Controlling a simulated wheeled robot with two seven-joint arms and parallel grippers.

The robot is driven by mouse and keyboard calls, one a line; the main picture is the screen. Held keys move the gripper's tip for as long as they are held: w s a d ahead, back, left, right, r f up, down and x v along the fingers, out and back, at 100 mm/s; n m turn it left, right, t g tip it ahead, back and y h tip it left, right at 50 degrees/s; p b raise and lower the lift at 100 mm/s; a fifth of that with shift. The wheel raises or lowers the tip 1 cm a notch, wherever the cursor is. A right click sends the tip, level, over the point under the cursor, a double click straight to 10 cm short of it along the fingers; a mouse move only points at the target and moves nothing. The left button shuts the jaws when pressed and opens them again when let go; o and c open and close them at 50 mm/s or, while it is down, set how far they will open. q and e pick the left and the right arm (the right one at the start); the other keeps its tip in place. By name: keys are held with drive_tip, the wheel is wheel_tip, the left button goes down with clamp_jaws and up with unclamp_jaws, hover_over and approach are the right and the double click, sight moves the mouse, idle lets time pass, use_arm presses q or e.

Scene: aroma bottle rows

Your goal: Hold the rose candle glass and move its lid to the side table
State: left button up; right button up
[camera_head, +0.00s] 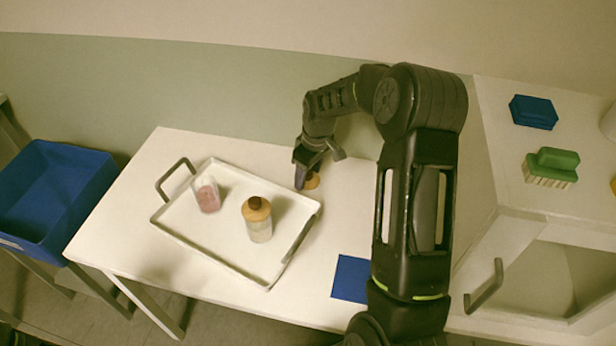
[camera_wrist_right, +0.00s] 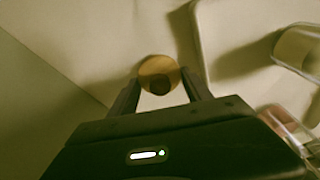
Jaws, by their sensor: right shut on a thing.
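The rose candle glass (camera_head: 207,196), clear with pink wax, stands open-topped near the left side of the white tray (camera_head: 178,222). A round wooden lid with a dark knob (camera_head: 313,181) is just beyond the tray's right end; it also shows in the right wrist view (camera_wrist_right: 158,70). My right gripper (camera_head: 303,180) is shut on this lid, and in the right wrist view its fingers (camera_wrist_right: 160,88) sit on either side of the knob. The lid is at or close above the white table (camera_head: 345,205); I cannot tell if it touches. My left gripper is not in view.
A lidded glass jar (camera_head: 258,222) stands on the tray near its right end. A blue square (camera_head: 351,278) lies on the table's front right. A blue bin (camera_head: 52,195) stands left. A cabinet at right bears a blue block (camera_head: 533,111) and a green brush (camera_head: 551,165).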

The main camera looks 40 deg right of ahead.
sight(314, 182)
drive_tip(key=shift+r, duration=0.1)
drive_tip(key=o, duration=1.5)
drive_tip(key=shift+o, duration=0.2)
drive_tip(key=shift+r+p, duration=0.35)
drive_tip(key=shift+r, duration=0.1)
wheel_tip(314, 182, up, 11)
drive_tip(key=s+p, duration=0.1)
drive_tip(key=p, duration=0.5)
drive_tip(key=shift+s+d, duration=0.3)
drive_tip(key=shift+s, duration=0.05)
